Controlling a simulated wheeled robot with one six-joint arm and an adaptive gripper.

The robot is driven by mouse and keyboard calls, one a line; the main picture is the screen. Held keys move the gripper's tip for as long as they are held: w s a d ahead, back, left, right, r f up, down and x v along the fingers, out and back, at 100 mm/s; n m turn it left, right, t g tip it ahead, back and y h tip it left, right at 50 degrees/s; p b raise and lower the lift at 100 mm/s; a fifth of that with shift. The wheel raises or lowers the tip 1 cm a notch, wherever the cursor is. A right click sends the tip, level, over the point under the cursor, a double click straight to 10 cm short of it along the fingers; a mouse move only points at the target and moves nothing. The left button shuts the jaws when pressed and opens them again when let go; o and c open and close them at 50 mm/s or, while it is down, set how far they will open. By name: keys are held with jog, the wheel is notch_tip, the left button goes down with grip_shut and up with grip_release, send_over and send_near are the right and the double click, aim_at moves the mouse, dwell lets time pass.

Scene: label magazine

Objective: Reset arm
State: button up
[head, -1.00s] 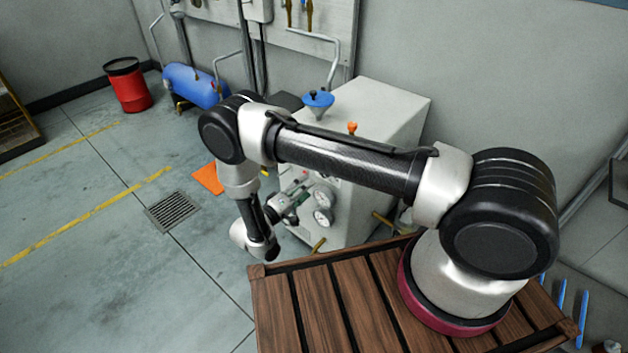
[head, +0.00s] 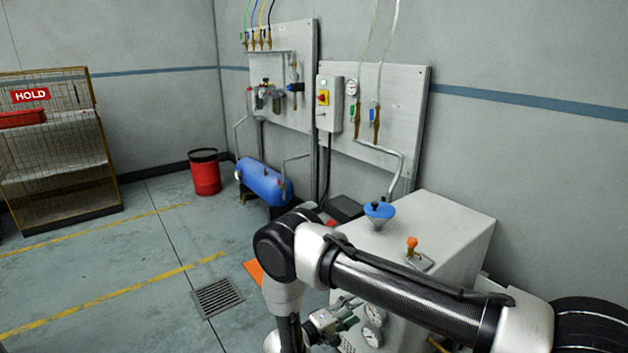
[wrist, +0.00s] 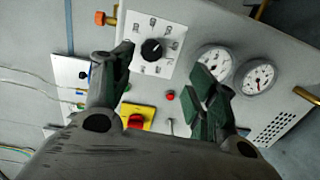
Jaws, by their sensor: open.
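My gripper (wrist: 165,80) is open in the wrist view, with nothing between its two dark green-padded fingers. It faces the front panel of the white cabinet (wrist: 215,25). A black rotary knob on a white dial plate (wrist: 152,49) shows between and beyond the fingertips. Two round gauges lie to the right, the nearer one (wrist: 214,62) partly behind the right finger. In the head view my gripper (head: 335,322) shows low in the picture, in front of the cabinet (head: 440,225), partly hidden by my arm. I cannot tell its exact gap to the panel.
A red knob on a yellow plate (wrist: 136,119) and a small red button (wrist: 170,95) sit on the panel. A blue funnel (head: 379,210) and an orange-topped fitting (head: 412,243) stand on the cabinet.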

jog(key=s+d+f+n+g+h, duration=0.1)
jog(key=s+d+n+g, duration=0.1)
jog(key=s+d+g, duration=0.15)
jog(key=s+d+r+m+y, duration=0.2)
jog(key=s+d+r+y, duration=0.3)
jog(key=r, duration=1.1)
jog(key=s+d+r+m+g+y, duration=0.1)
jog(key=s+d+r+m+y, duration=0.2)
jog(key=r, duration=1.4)
jog(key=s+d+r+m+g+y, duration=0.1)
jog(key=s+d+r+m+y, duration=0.2)
jog(key=s+d+r+y, duration=0.4)
jog(key=s+d+r, duration=0.5)
jog(key=s+r, duration=0.3)
jog(key=r, duration=0.1)
jog(key=shift+d+r+y, duration=0.25)
jog(key=shift+y, duration=0.05)
jog(key=shift+s, duration=0.1)
jog(key=shift+c, duration=0.2)
